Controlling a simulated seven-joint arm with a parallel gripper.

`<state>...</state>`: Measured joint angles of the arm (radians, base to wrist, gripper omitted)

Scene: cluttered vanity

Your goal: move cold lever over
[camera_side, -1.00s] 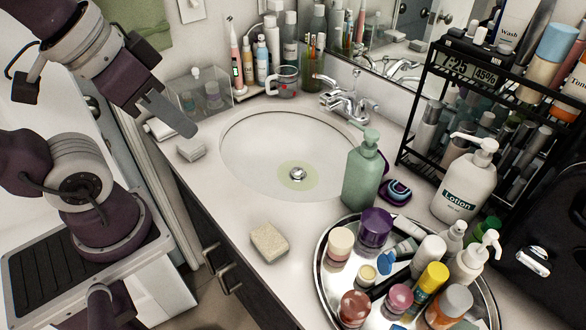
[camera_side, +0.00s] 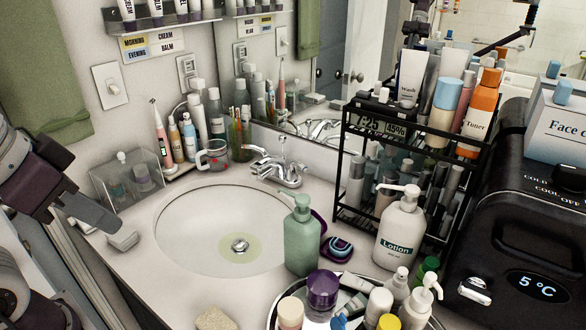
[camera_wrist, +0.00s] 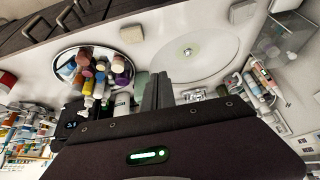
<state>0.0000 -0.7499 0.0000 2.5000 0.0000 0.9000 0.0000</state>
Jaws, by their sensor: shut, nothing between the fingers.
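My gripper (camera_side: 100,214) is over the counter's left end, close to a small white block in the side view, far from the black cooler. Its fingers are together and empty; they also show in the wrist view (camera_wrist: 157,90). I cannot make out a lever by that lettering. The chrome faucet (camera_side: 275,168) behind the sink has a handle on top; no cold mark is readable on it.
Between my gripper and the cooler lie the sink (camera_side: 185,230), a green pump bottle (camera_side: 301,240), a lotion bottle (camera_side: 400,235), a crowded round tray (camera_wrist: 62,62) and a black rack (camera_side: 345,185) full of bottles. A Face box (camera_side: 558,125) stands on the cooler.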

